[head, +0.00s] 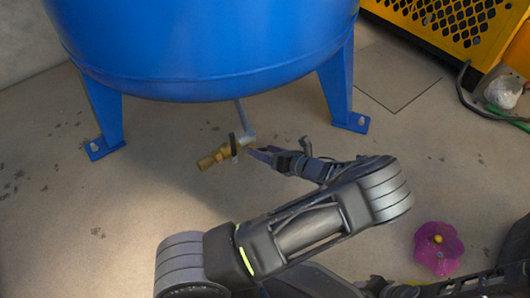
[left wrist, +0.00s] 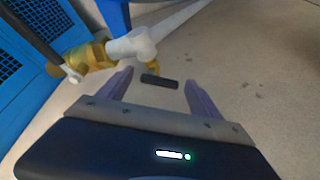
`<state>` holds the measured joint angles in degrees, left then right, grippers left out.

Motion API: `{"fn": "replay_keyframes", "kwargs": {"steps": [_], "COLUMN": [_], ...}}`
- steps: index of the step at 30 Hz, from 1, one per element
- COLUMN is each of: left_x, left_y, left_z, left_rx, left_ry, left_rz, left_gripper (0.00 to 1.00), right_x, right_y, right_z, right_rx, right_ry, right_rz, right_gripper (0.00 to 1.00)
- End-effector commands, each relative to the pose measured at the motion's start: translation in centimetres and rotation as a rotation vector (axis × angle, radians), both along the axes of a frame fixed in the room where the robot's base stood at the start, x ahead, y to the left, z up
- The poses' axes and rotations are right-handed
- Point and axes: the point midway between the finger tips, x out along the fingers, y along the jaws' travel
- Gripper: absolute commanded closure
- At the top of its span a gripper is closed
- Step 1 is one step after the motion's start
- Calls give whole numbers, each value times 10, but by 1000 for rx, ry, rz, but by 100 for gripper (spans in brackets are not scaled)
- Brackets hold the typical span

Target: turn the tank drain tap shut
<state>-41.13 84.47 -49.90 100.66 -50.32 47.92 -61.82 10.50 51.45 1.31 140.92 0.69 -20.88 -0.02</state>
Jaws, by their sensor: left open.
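The brass drain tap (head: 212,160) hangs on a grey pipe below the blue tank (head: 205,50), with a dark lever (head: 234,146) across its body. My left gripper (head: 262,154) is open at the tap's right side, close to the pipe elbow. In the left wrist view, the open fingers (left wrist: 155,83) stand below the pale elbow (left wrist: 135,45), with the brass tap (left wrist: 88,56) to their upper left. A short dark bar (left wrist: 160,81) shows between the fingers. I cannot tell whether it is part of the tap, or whether anything touches. My right gripper is not seen.
Blue tank legs (head: 103,115) stand left and right (head: 340,88) of the tap. A yellow machine (head: 440,25) stands at the upper right. A purple flower-shaped thing (head: 438,248) lies on the floor at the lower right. The floor left of the tap is clear.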

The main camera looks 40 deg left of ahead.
Motion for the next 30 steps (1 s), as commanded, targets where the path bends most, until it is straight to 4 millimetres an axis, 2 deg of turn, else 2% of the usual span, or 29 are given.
{"fn": "replay_keyframes", "kwargs": {"steps": [5,27,30], "left_x": [0,0,0], "left_y": [0,-1,-1], "left_z": [0,0,1], "left_rx": [0,-1,-2], "left_ry": [0,-1,-2], "left_rz": [0,0,0], "left_gripper": [27,88,88], "right_x": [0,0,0], "right_y": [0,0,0], "right_z": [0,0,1], "right_rx": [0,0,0], "right_ry": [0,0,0], "right_rz": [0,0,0], "right_gripper": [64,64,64]}}
